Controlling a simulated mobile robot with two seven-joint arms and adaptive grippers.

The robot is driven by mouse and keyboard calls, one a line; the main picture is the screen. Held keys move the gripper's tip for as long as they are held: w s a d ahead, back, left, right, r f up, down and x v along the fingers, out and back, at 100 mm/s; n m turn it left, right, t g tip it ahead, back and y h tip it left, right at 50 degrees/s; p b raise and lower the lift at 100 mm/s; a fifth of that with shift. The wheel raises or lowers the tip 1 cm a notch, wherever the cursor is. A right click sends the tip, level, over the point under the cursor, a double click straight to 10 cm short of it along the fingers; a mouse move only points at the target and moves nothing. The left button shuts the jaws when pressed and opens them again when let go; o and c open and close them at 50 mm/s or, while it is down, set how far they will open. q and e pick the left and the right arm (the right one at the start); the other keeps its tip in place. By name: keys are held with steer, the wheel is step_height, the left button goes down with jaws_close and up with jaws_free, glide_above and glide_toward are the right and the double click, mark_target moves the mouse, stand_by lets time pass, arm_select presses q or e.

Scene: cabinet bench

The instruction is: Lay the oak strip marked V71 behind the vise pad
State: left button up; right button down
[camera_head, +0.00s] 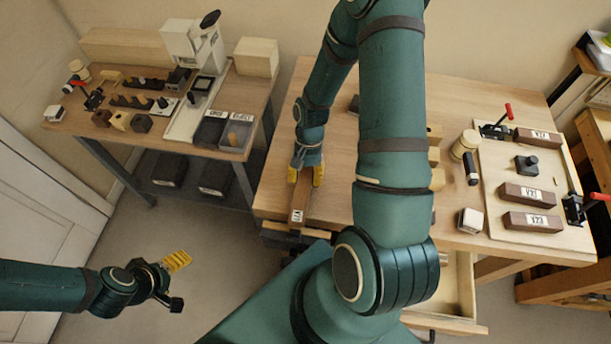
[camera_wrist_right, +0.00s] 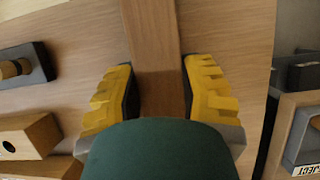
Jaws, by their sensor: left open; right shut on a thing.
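My right gripper (camera_head: 306,177) is shut on a brown wooden strip (camera_head: 299,204) above the bench's left part. The strip's labelled end points to the front edge; its marking is too small and turned to read. In the right wrist view the strip (camera_wrist_right: 157,85) runs between the yellow fingers. A dark fixture (camera_head: 283,236), perhaps the vise, sits at the bench's front edge near that end; I cannot make out its pad. My left gripper (camera_head: 177,262) is open and empty over the floor, left of the bench.
A pale board (camera_head: 500,165) at right carries several labelled brown strips (camera_head: 530,193), a dark knobbed block (camera_head: 526,165) and red-handled clamps. A drawer (camera_head: 456,290) stands open below. A side table (camera_head: 218,168) at left holds bins and blocks. My right arm hides the bench's middle.

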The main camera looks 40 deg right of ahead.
steer(key=shift+f+b, duration=0.75)
steer(key=shift+f, duration=0.1)
stand_by(1.4)
steer(key=shift+c, duration=2.4)
jaws_free()
steer(key=shift+o, duration=1.2)
steer(key=shift+p+v, duration=2.3)
steer(key=shift+v, duration=1.2)
